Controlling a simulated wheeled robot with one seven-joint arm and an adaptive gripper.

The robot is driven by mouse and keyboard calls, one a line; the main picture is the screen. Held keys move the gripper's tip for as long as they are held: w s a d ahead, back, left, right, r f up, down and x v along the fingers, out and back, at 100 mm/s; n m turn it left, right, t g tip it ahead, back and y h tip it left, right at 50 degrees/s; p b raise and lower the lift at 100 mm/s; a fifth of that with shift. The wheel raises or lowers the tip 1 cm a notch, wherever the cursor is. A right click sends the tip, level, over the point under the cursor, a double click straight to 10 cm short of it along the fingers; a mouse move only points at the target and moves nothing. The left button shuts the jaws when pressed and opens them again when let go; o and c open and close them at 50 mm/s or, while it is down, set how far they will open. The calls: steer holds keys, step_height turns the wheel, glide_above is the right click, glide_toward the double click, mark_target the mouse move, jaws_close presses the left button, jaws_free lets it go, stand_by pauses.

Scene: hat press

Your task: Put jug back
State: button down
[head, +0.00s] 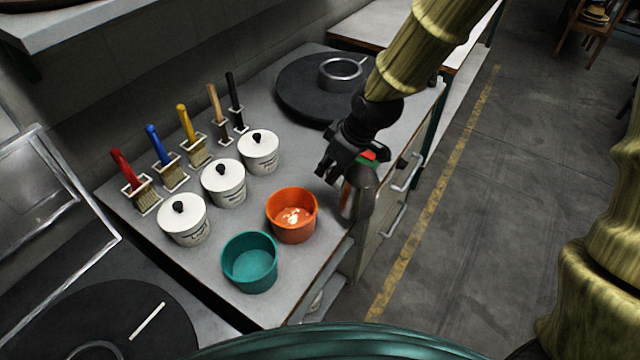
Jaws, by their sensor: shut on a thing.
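My gripper (346,170) is over the front right part of the grey worktop (225,255). It is shut on a dark grey metal jug (362,198), which hangs below the jaws near the worktop's right edge. The jug is partly hidden by the gripper and looks tilted; I cannot tell whether it touches the top. An orange bowl (291,222) with a pale patch inside stands just left of the jug. A teal bowl (250,266) stands nearer the front.
White lidded pots (185,225) stand left of the bowls, with several coloured-handled brushes (158,150) behind. A black disc (300,90) bearing a metal ring-shaped vessel (342,72) lies at the back. Drawer handles (395,222) stick out on the right, beside open floor (500,180).

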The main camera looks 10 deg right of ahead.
steer(key=shift+w+f, duration=0.2)
steer(key=shift+f, duration=0.1)
steer(key=shift+w+a+f+p, duration=0.9)
steer(key=shift+w+p, duration=0.2)
steer(key=shift+w, duration=1.35)
steer(key=shift+w+a+f+p, duration=0.8)
steer(key=shift+w+p, duration=0.3)
steer(key=shift+w, duration=1.35)
steer(key=shift+w+a+f+p, duration=0.8)
steer(key=shift+w+a+p, duration=0.25)
steer(key=shift+w, duration=1.4)
steer(key=shift+d+f, duration=0.1)
steer(key=c, duration=1.5)
jaws_free()
steer(key=shift+o, duration=0.2)
steer(key=b+v, duration=0.3)
steer(key=v, duration=0.9)
